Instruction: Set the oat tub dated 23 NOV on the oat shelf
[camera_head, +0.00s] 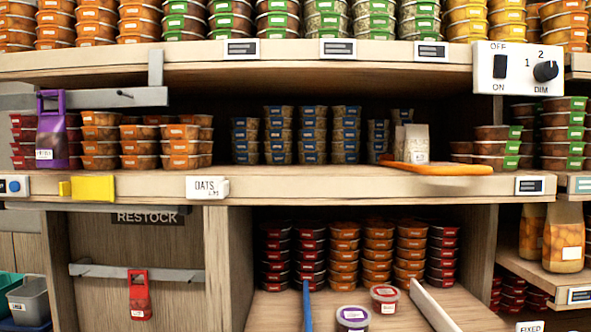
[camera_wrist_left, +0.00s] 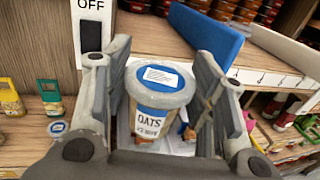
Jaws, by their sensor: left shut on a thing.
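In the left wrist view my left gripper (camera_wrist_left: 160,78) is shut around an oat tub (camera_wrist_left: 153,121). The tub has a blue lid with a white label, and its front reads OATS with a small date that looks like 23 NOV. It is held up between both fingers. In the head view an OATS tag (camera_head: 207,188) sits on the front edge of the middle shelf (camera_head: 330,183). Several stacks of dark, blue-lidded tubs (camera_head: 312,135) stand at the back of that shelf. Neither gripper shows in the head view.
An orange board (camera_head: 440,168) with a pale carton (camera_head: 417,143) lies right. The shelf front between tag and board is clear. A switch panel (camera_head: 518,69) hangs above right.

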